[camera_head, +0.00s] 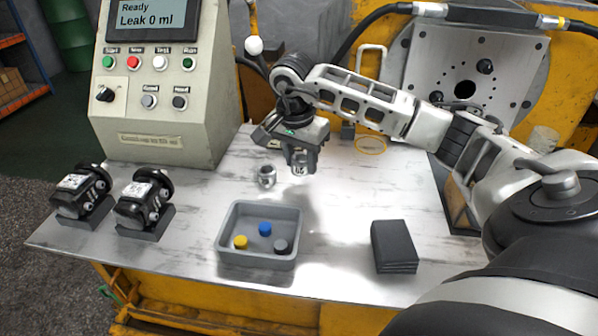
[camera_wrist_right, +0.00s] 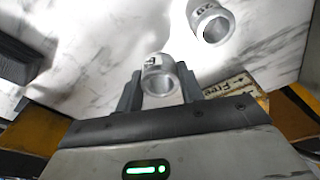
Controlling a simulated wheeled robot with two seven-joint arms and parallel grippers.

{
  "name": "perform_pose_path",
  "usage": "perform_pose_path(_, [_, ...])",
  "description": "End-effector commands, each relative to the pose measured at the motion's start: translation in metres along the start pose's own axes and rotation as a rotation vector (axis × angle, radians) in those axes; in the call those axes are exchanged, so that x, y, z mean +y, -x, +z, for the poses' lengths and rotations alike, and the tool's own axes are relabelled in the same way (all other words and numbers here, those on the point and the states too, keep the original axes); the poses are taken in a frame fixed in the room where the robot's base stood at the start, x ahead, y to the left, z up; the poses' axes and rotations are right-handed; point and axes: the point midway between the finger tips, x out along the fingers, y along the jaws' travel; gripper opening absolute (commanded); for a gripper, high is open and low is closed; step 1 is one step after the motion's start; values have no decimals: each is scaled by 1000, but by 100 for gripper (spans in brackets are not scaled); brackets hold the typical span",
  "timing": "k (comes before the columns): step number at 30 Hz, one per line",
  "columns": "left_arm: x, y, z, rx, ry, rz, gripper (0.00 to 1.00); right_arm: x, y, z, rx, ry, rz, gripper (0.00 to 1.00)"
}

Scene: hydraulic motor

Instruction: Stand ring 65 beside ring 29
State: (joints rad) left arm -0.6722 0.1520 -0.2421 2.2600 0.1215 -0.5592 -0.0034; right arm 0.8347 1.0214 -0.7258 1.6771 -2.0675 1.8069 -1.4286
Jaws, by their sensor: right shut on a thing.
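A metal ring (camera_head: 267,177) stands on the table left of my right gripper; its marking reads 29 in the right wrist view (camera_wrist_right: 213,24). My right gripper (camera_head: 300,160) is shut on another metal ring (camera_head: 299,169), which seems to be ring 65. In the right wrist view this ring (camera_wrist_right: 160,82) sits between the fingers, its open end facing the camera and its number only partly visible. It is held upright, to the right of ring 29 and apart from it. I cannot tell the gap beneath it. My left gripper is not in view.
A grey tray (camera_head: 222,240) with yellow, blue and dark pieces stands in front. Two black motors (camera_head: 82,194) (camera_head: 145,203) stand at left, a dark block (camera_head: 394,246) at right. A control box (camera_head: 165,75) stands behind. The marble-patterned table (camera_head: 335,240) is clear between tray and block.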

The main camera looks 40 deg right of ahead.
Motion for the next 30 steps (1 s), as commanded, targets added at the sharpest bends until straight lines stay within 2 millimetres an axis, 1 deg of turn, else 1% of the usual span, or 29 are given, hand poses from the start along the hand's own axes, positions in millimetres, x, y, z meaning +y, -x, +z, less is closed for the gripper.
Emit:
perform_pose_path(4, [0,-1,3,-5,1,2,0,-7,-11,1,-1,0,1,10])
perform_pose_path(9, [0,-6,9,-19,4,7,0,-5,-35,5,-1,1,2,10])
perform_pose_path(20, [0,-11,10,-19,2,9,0,-6,-39,5,1,0,-1,10])
perform_pose_path(21, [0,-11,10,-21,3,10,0,-5,-40,5,1,0,0,40])
perform_pose_path(23, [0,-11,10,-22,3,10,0,-5,-39,5,1,0,0,57])
perform_pose_path(24, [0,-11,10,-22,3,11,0,-5,-39,5,1,0,0,60])
perform_pose_path(30, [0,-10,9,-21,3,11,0,-5,-39,5,1,0,0,60])
